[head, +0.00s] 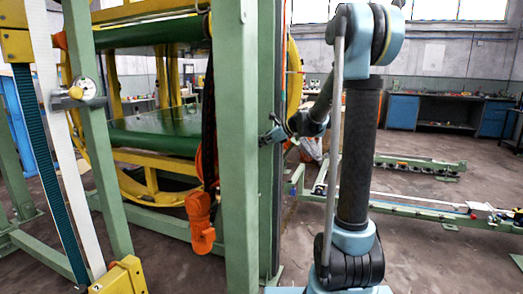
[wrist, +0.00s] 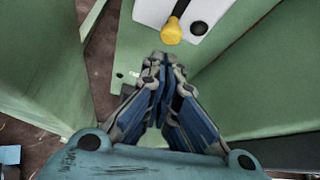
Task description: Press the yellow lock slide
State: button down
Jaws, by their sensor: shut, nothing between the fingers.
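The yellow lock slide (wrist: 172,30) shows in the wrist view as a rounded yellow knob at the end of a dark slot. It sits on a white plate (wrist: 150,12) with a dark round spot, fixed to a green frame. My gripper (wrist: 160,62) is shut and empty, its fingertips just below the knob in the picture. A gap shows between the tips and the knob; their depth apart is hard to tell. In the head view my gripper (head: 268,137) is beside the green post (head: 238,150), and I cannot make out the slide there.
Green panels (wrist: 235,100) flank my gripper in the wrist view. In the head view, a yellow ring machine (head: 150,185) stands behind the post, and an orange hook (head: 200,222) hangs left of it. Low green rails (head: 410,205) lie on the right, with open floor around them.

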jog(key=shift+r, duration=0.25)
notch_tip(320, 180, up, 4)
jog(key=shift+f, duration=0.15)
dwell(0.5)
jog(key=s+d+r, duration=0.1)
jog(key=s+d, duration=0.2)
jog(key=d, duration=0.5)
jog(key=shift+d, duration=0.35)
dwell(0.3)
